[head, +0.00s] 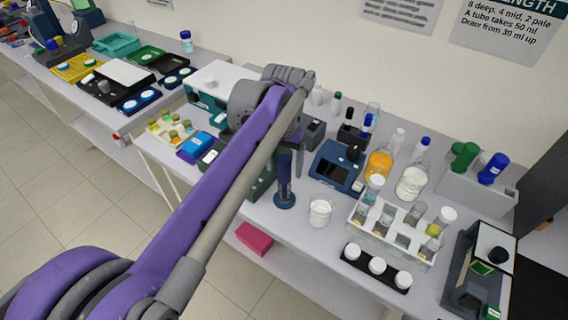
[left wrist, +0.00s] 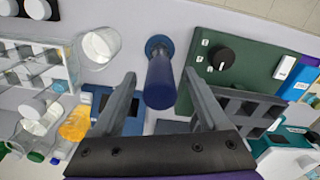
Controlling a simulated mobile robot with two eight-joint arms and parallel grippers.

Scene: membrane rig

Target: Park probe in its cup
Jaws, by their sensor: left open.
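A slim dark blue upright cylinder on a round foot, seemingly the probe's cup, stands on the bench in the head view (head: 284,192) and between my fingers in the left wrist view (left wrist: 160,82). I cannot make out whether a probe is in it, and I see no probe elsewhere. My left gripper (head: 285,160) is open above the bench, its two fingers either side of the cylinder in the left wrist view (left wrist: 160,76), with a gap on both sides. The arm hides part of the bench behind it. My right gripper is not in view.
A dark green box with a black knob (left wrist: 222,58) stands close on one side. A white-filled beaker (head: 320,211) and a blue meter (head: 336,168) stand on the other. Further right are a tube rack (head: 385,245), bottles and a row of white-capped jars (head: 377,266).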

